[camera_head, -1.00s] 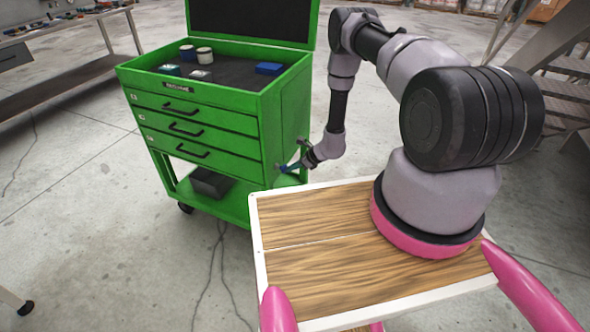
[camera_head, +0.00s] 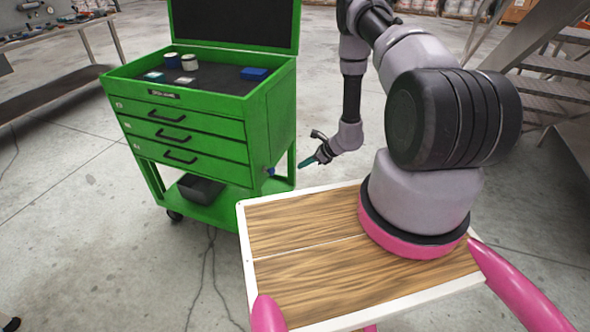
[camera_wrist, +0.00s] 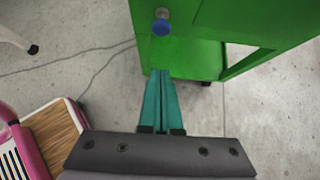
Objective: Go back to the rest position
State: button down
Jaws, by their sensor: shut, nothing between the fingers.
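My gripper (camera_head: 309,163) is at the right of the green tool cart (camera_head: 208,128) in the head view, clear of its side wall. Its teal fingers are together in the wrist view (camera_wrist: 162,74), with nothing between them. A blue round knob (camera_wrist: 161,27) on a short metal stem sticks out of the cart's side, ahead of the fingertips and apart from them. The knob also shows in the head view (camera_head: 270,171), left of my gripper.
The cart's top holds a blue box (camera_head: 254,73), small containers (camera_head: 189,62) and small flat items. A dark bin (camera_head: 201,188) sits on its lower shelf. A workbench (camera_head: 58,75) stands at the far left, and metal stairs (camera_head: 556,88) at the right. Concrete floor lies between.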

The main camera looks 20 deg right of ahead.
jog(key=shift+s+d+r, duration=0.25)
jog(key=shift+d+r, duration=0.05)
jog(key=shift+r, duration=0.05)
jog(key=w+a+r+n+y, duration=0.1)
jog(key=w+a+r+n, duration=0.15)
jog(key=r, duration=0.85)
jog(key=w+a+r+n+y, duration=0.1)
jog(key=a+r+n, duration=0.15)
jog(key=r, duration=0.85)
jog(key=s+a+r+n+g, duration=0.1)
jog(key=s+r+n, duration=0.15)
jog(key=r, duration=0.65)
jog(key=s+a+r+n+g, duration=0.1)
jog(key=s+r+n, duration=0.15)
jog(key=r, duration=0.55)
jog(key=s+r+n+h, duration=0.3)
jog(key=s+r+n, duration=0.3)
jog(key=s+r, duration=0.7)
jog(key=s+d+r+n+t+h, duration=0.2)
jog(key=s+r, duration=0.3)
jog(key=s, duration=0.1)
jog(key=s+d+r+n+t+h, duration=0.2)
jog(key=s+d+r+n, duration=0.1)
jog(key=s+r, duration=0.2)
jog(key=shift+s+d, duration=0.3)
jog(key=shift+s, duration=0.65)
